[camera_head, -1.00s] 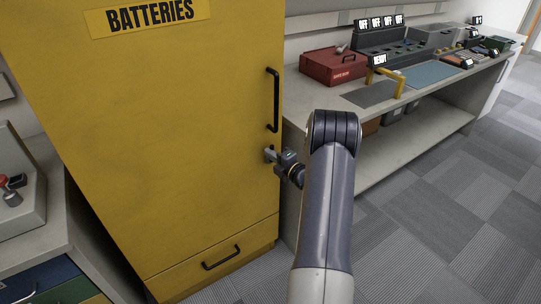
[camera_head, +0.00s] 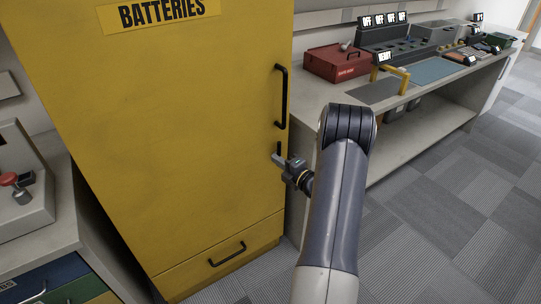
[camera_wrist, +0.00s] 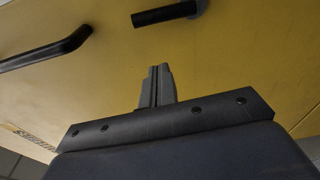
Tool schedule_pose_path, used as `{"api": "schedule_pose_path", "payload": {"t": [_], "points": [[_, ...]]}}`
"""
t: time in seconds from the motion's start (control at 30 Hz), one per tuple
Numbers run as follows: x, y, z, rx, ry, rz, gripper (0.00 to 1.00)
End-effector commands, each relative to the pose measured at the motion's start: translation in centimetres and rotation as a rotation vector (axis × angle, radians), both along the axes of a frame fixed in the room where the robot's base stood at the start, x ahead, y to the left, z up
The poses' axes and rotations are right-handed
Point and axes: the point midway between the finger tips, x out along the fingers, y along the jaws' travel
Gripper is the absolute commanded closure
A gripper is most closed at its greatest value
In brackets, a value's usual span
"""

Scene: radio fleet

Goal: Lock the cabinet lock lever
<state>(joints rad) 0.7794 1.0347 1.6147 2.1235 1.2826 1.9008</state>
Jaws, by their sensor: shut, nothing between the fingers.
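The yellow cabinet (camera_head: 200,130) is closed and carries a BATTERIES label. Its lock lever (camera_head: 279,149) is a short black bar near the right edge of the door, below the long black door handle (camera_head: 281,97). In the head view it points about upright. In the wrist view the lever (camera_wrist: 165,14) and its round grey base (camera_wrist: 202,5) show at the top, with the door handle (camera_wrist: 48,48) at left. My gripper (camera_head: 277,159) is shut and empty, close to the lower end of the lever. Its fingertips (camera_wrist: 160,72) look apart from the lever in the wrist view.
A drawer with a black handle (camera_head: 227,254) lies below the door. A workbench (camera_head: 330,93) with a red case (camera_head: 336,63) and devices stands at right. A grey counter (camera_head: 52,232) with a control box stands at left. Carpeted floor is free at right.

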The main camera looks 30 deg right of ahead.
Motion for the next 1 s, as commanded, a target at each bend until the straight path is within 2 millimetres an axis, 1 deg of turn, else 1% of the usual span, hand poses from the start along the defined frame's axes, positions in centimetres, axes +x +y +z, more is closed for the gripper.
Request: {"api": "schedule_pose_path", "payload": {"t": [0.03, 0.1, 0.2, 0.33, 0.5, 1.0], "points": [[-1.0, -0.2, 0.0, 0.002, 0.001, -0.003, 1.0], [-2.3, -0.4, 0.0, 0.002, 0.001, -0.002, 1.0], [-3.7, -0.7, 0.0, 0.0, 0.0, -0.001, 1.0], [-4.8, -0.8, 0.0, 0.0, 0.0, 0.001, 1.0], [-5.2, -0.8, 0.0, 0.001, -0.001, 0.002, 1.0], [-5.1, -0.8, 0.0, 0.0, -0.001, 0.002, 1.0]]}}
